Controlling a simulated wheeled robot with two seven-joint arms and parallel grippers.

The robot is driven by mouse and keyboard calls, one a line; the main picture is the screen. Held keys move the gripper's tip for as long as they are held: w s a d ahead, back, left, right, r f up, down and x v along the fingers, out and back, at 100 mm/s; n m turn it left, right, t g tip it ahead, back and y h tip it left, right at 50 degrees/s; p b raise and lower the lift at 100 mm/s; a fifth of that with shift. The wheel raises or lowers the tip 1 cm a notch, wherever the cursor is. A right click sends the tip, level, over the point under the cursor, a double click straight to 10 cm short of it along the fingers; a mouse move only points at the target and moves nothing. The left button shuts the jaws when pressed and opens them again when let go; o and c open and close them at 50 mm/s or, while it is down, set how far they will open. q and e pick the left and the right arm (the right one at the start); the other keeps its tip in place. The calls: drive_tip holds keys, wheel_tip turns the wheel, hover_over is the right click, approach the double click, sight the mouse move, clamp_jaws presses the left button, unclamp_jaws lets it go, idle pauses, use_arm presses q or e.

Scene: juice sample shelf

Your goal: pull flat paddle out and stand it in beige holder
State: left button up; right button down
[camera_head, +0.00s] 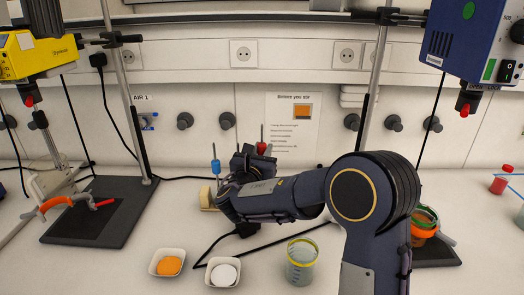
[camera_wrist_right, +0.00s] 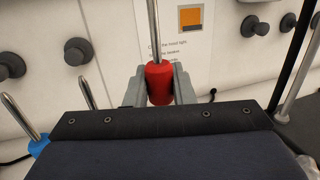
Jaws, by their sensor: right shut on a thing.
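My right gripper (camera_head: 262,152) is shut on the red handle (camera_head: 261,148) of a thin metal tool, near the back wall. In the right wrist view both fingers (camera_wrist_right: 159,88) press the sides of the red handle (camera_wrist_right: 158,82), and its rod points up out of the picture. I cannot tell whether its end is flat. The beige holder (camera_head: 207,198) stands on the bench left of the gripper, partly hidden by my right arm. A blue-handled tool (camera_head: 216,167) stands upright at it; its blue handle (camera_wrist_right: 39,145) shows at left in the wrist view. My left gripper is not seen.
In front are a white dish with orange contents (camera_head: 168,262), a white dish with white contents (camera_head: 223,271) and a clear beaker (camera_head: 301,262). A stand with a dark base (camera_head: 100,225) is at left. A black cable crosses the bench. A red-capped bottle (camera_head: 501,180) is far right.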

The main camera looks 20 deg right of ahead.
drive_tip(key=shift+f+b, duration=1.05)
drive_tip(key=shift+f, duration=0.1)
idle(0.3)
drive_tip(key=shift+f+b, duration=1.45)
drive_tip(key=shift+f, duration=0.05)
drive_tip(key=c, duration=1.2)
unclamp_jaws()
drive_tip(key=shift+o, duration=0.2)
drive_tip(key=v, duration=0.7)
drive_tip(key=shift+s+a+b, duration=0.25)
drive_tip(key=shift+s+b, duration=0.05)
drive_tip(key=shift+b, duration=0.15)
